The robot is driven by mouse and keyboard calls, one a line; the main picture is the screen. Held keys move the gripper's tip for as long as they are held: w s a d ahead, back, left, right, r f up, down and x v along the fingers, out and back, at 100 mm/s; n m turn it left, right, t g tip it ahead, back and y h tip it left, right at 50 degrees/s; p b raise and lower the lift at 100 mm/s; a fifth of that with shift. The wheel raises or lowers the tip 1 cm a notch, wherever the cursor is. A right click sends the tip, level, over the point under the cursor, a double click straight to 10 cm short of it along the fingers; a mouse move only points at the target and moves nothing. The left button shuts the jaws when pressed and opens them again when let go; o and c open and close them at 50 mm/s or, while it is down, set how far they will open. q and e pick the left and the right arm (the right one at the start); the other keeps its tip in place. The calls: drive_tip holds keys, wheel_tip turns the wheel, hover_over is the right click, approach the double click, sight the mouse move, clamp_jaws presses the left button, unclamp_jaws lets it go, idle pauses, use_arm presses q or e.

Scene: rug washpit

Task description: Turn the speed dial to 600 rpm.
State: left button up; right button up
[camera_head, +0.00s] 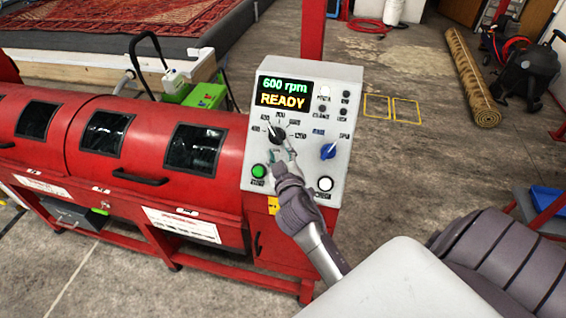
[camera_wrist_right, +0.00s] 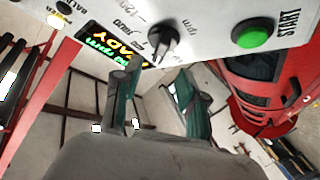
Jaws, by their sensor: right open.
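The speed dial (camera_head: 278,134) is a black knob on the pale control panel (camera_head: 349,88), ringed by speed marks. Its white pointer line aims up and left, toward the mark that seems to read 600. The display (camera_head: 284,92) above reads "600 rpm" in green and "READY" in yellow. My right gripper (camera_head: 283,157) is just below the dial in the head view, fingers open. In the right wrist view the dial (camera_wrist_right: 164,42) is ahead of the open gripper (camera_wrist_right: 157,72), apparently outside its fingers and free of them. My left gripper is not seen.
A green button (camera_head: 259,171) is left of my gripper, marked START in the wrist view. A blue knob (camera_head: 328,151) and a white button (camera_head: 324,184) are to the right. The red drum machine (camera_head: 150,200) extends left. A rolled rug (camera_head: 473,88) lies on the floor behind.

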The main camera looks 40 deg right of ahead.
drive_tip(key=v, duration=0.5)
drive_tip(key=shift+s, duration=0.1)
idle(0.3)
